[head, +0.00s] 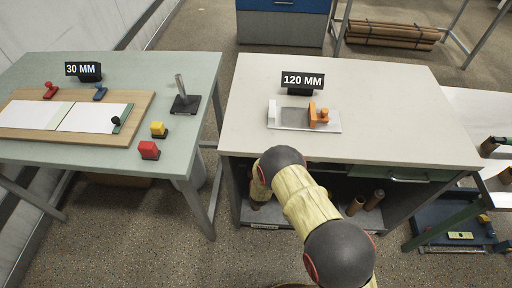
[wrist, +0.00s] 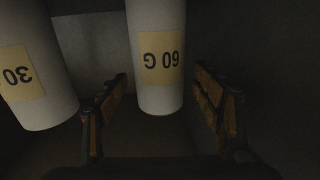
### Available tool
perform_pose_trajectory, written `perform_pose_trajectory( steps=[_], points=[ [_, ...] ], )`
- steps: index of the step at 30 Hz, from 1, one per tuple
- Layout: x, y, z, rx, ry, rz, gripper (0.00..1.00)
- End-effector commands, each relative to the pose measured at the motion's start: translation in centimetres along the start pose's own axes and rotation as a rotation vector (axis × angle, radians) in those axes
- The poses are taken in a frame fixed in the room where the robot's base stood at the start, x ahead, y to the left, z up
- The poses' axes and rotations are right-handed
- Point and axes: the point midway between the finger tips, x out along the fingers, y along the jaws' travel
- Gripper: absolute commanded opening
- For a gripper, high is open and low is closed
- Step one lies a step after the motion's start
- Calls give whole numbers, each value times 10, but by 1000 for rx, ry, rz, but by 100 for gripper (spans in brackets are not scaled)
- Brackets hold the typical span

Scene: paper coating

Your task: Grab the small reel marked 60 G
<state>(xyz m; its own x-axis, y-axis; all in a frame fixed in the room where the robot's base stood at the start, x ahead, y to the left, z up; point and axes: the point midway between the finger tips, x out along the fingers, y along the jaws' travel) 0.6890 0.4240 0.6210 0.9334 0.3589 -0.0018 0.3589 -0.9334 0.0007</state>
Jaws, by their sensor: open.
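The small reel marked 60 G (wrist: 160,92) is a white upright cylinder with a yellowish label in the wrist view. The label reads upside down. My gripper (wrist: 160,90) is open, with one finger to the left of the reel and one to the right. The reel appears between or just beyond the fingertips, with a gap on each side. In the head view my arm reaches down into the shelf space under the right-hand table, and my gripper and the 60 G reel are hidden there.
Another white reel marked 30 (wrist: 35,85) stands close on the left, near the left finger. The shelf space is dark. The right-hand table (head: 390,110) lies above it, with a 120 MM sign (head: 302,80). Brown rolls (head: 357,205) stand on the lower shelf.

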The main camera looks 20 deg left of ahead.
Motion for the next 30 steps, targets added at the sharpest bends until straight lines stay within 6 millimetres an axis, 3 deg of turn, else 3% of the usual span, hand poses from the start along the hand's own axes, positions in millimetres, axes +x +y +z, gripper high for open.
perform_pose_trajectory(
  steps=[4, 11, 30],
  points=[
    [12, 0, 0, 0, 2, 0, 66],
    [13, 0, -2, 0, 1, 0, 66],
    [13, 0, -2, 0, 1, 0, 30]
  ],
)
